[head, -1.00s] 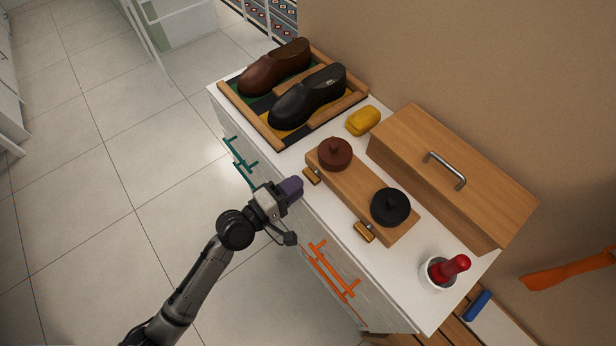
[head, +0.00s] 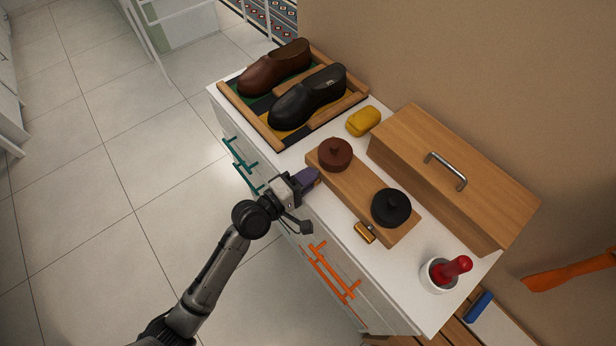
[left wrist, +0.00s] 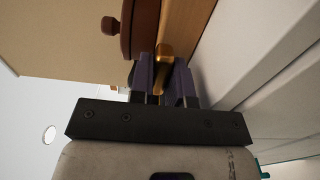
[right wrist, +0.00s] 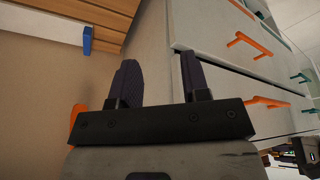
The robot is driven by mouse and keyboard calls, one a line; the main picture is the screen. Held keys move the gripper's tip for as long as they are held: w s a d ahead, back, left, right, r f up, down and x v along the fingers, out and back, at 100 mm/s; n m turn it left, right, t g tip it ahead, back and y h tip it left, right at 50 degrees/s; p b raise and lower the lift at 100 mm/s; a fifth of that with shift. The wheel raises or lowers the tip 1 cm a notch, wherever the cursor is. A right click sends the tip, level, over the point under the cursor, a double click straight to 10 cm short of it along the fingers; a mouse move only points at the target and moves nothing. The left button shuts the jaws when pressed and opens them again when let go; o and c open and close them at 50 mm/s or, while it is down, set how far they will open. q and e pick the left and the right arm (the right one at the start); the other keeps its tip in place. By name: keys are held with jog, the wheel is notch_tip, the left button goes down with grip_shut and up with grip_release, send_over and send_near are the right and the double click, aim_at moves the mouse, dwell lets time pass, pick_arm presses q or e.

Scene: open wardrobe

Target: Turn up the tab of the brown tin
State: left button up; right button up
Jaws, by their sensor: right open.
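The brown tin (head: 335,156), round with a knob on its lid, sits on a wooden board (head: 357,190) on the white cabinet top. Its brass tab is at the board's front edge, mostly covered by my left gripper (head: 312,180) in the head view. In the left wrist view the brass tab (left wrist: 164,56) lies between the two purple fingertips (left wrist: 165,80), beside the brown tin (left wrist: 142,30). The finger gap is narrow; whether the fingers press on the tab is unclear. My right gripper (right wrist: 160,85) is open and empty, beside the cabinet drawers.
A black tin (head: 390,208) with its own brass tab (head: 365,232) shares the board. A wooden box (head: 450,175) stands behind, and a yellow block (head: 363,121) and shoe tray (head: 355,97) lie farther left. A white cup (head: 438,276) stands right. Orange handles (head: 332,272) project in front.

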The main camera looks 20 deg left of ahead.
pick_arm(q)
grip_shut()
